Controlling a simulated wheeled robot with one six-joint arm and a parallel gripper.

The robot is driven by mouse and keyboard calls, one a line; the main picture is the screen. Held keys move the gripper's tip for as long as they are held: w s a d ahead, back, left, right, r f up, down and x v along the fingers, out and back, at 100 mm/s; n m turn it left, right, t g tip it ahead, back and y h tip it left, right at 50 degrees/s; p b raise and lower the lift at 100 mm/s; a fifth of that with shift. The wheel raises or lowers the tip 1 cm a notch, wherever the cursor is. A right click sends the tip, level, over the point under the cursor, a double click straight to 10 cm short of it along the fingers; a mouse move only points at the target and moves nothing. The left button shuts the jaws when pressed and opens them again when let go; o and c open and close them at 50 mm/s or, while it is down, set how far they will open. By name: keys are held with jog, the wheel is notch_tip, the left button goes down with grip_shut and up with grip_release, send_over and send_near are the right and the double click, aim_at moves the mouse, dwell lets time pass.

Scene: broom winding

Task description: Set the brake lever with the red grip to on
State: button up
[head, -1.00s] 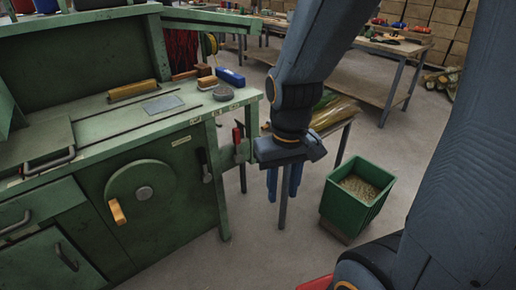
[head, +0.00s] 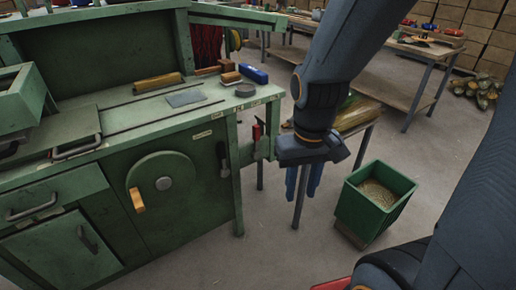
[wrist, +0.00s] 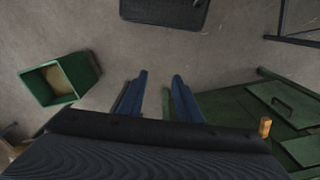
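The brake lever's red grip (head: 257,132) stands upright at the right end of the green bench's front, near the corner. Its lower part is hard to make out beside the bench's green bracket. My gripper (head: 303,184) hangs to the right of the lever, pointing down, apart from it. In the wrist view my gripper (wrist: 160,76) has its two blue fingers spread with only floor between them. The red grip does not show in the wrist view.
The green bench (head: 205,185) has a handwheel (head: 162,184) with a wooden handle and a black lever (head: 222,158). A green bin (head: 375,200) stands on the floor at right. A table with brass-coloured stock (head: 355,115) is behind my gripper.

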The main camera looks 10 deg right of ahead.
jog(key=shift+o, duration=1)
jog(key=n+t+y+b, duration=0.4)
jog(key=t+y+b, duration=0.2)
jog(key=t+b, duration=1.2)
send_near(258, 133)
jog(key=w+g+b, duration=0.2)
jog(key=w, duration=0.1)
jog(key=shift+w+a+r+y, duration=0.4)
jog(key=shift+w+r, duration=0.05)
jog(key=b+x, duration=0.1)
jog(key=x, duration=0.6)
jog(key=shift+w+r, duration=0.15)
jog(key=shift+r, duration=0.05)
